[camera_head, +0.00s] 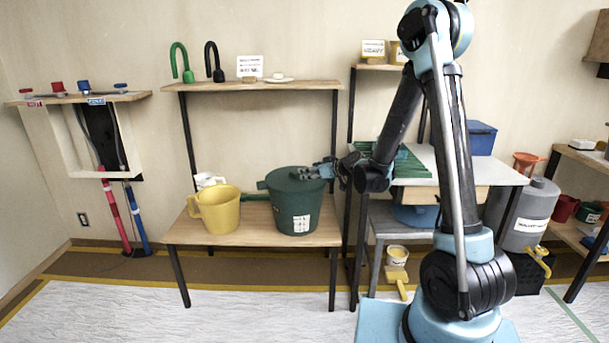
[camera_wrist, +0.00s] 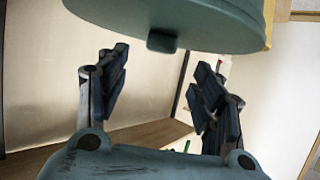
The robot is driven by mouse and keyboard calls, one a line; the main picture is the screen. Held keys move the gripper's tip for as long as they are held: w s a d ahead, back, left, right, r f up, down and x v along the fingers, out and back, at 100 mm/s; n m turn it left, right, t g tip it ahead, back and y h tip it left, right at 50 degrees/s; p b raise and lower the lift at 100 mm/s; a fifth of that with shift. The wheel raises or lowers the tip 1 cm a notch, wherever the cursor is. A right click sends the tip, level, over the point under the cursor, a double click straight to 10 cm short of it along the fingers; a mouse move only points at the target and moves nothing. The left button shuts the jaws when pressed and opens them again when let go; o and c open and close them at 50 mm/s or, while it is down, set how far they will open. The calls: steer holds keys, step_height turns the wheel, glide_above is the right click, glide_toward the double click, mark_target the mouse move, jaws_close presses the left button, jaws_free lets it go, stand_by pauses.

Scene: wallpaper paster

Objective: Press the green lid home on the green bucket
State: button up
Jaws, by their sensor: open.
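The green bucket (camera_head: 296,212) stands upright on the low wooden table, with a white label on its front. The dark green lid (camera_head: 283,178) lies over its top; whether it is fully seated I cannot tell. My gripper (camera_head: 311,172) is at the right side of the bucket's top, reaching in from the right and partly hiding the lid's right edge. In the wrist view, my gripper (camera_wrist: 160,66) has its fingers spread with nothing between them. A round green edge with a small tab, apparently the lid (camera_wrist: 200,22), fills the top of that view.
A yellow jug (camera_head: 217,209) stands just left of the bucket on the low table (camera_head: 250,232). A side table (camera_head: 480,175) with a green ridged thing (camera_head: 405,163) is to the right.

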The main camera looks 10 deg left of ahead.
steer(key=shift+v, duration=2.25)
steer(key=s+d+r+m+g+h, duration=0.1)
steer(key=s+d+h, duration=0.1)
steer(key=s+d, duration=0.35)
steer(key=s+d+r+m+h, duration=0.2)
steer(key=s+d, duration=0.1)
steer(key=d, duration=0.6)
steer(key=s+d+r+m+g+h, duration=0.1)
steer(key=s+d+h, duration=0.1)
steer(key=s+d, duration=0.35)
steer(key=s+d+f+m+g+h, duration=0.1)
steer(key=s+d+f+m+h, duration=0.1)
steer(key=s+d, duration=0.8)
steer(key=s+d+f+m+g+h, duration=0.2)
steer(key=s+d+f+m+h, duration=0.1)
steer(key=s+d, duration=0.7)
steer(key=shift+s+d+f+m+h, duration=0.3)
steer(key=shift+s+f+m, duration=0.15)
steer(key=shift+m, duration=0.75)
steer(key=shift+w+f, duration=0.1)
steer(key=shift+w, duration=0.05)
steer(key=shift+w+f, duration=0.15)
steer(key=shift+w, duration=0.2)
